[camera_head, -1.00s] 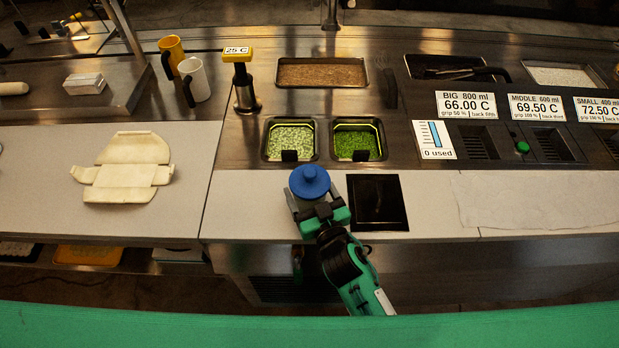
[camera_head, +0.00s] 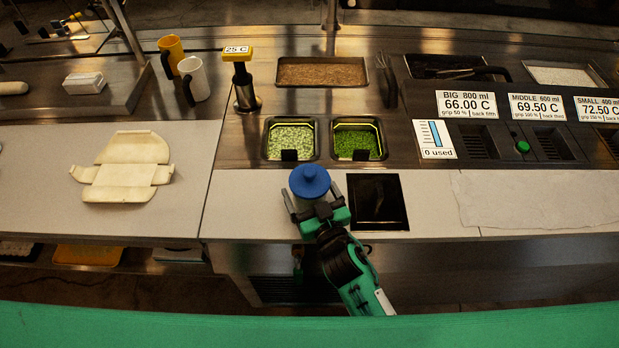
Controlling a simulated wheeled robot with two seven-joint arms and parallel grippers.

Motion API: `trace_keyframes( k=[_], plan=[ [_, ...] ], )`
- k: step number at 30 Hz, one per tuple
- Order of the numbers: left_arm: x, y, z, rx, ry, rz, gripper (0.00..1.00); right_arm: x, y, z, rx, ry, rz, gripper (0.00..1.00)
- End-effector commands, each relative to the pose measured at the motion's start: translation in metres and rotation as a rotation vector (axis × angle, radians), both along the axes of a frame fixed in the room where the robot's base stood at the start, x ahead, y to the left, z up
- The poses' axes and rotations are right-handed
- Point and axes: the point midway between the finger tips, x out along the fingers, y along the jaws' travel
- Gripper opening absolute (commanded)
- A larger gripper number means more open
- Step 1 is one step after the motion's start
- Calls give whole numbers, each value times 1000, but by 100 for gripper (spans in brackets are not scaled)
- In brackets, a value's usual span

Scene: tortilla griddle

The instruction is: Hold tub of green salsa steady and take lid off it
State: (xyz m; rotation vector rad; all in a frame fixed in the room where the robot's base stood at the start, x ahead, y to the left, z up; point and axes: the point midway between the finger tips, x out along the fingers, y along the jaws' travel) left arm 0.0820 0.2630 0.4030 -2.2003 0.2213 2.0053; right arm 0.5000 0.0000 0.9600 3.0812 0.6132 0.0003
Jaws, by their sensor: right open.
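The tub of green salsa (camera_head: 309,201) stands on the pale counter, left of the black square plate. Its blue lid (camera_head: 309,181) with a round knob is on top. The tub's wall is pale, and its lower part is mostly hidden by the lid and my gripper. My right gripper (camera_head: 311,202) reaches in from the front, its fingers open on either side of the tub below the lid. I cannot tell whether a finger touches the tub. My left gripper is not in view.
A black square plate (camera_head: 378,202) lies just right of the tub. Two inset trays of green food (camera_head: 290,141) (camera_head: 357,141) are behind it. An unfolded pale box (camera_head: 127,172) lies on the left counter. The counter left of the tub is clear.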

Motion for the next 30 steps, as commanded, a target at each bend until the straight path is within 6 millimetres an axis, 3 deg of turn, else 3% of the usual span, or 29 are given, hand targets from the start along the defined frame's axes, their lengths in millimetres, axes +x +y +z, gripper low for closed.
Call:
trace_keyframes(
  k=[30],
  plan=[
    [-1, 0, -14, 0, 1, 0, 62, 0, 0, -17, 0, 1, 0, 88]
  ],
)
